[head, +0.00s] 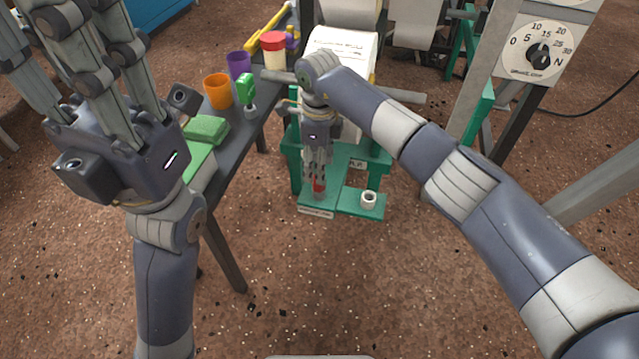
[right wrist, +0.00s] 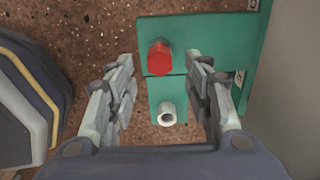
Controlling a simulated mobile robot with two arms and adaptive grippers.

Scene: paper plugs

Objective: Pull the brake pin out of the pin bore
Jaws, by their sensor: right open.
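The brake pin shows as a red head (head: 319,186) on the green stand (head: 345,162), low between my right fingers. In the right wrist view the red head (right wrist: 159,58) stands on a green plate (right wrist: 200,35), between and beyond my fingers. The bore under it is hidden. My right gripper (head: 318,176) points down over the pin; in the right wrist view (right wrist: 165,90) its fingers are apart, with nothing held. My left gripper (head: 80,30) is raised at the upper left, links spread, fingertips partly outside the picture.
A white hollow collar (head: 369,199) stands on the green ledge right of the pin. A dark table (head: 228,128) at left carries an orange cup (head: 217,91), a purple cup (head: 239,66), a red-lidded jar (head: 273,52) and green blocks (head: 206,129). A dial (head: 537,50) stands upper right. Front floor is clear.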

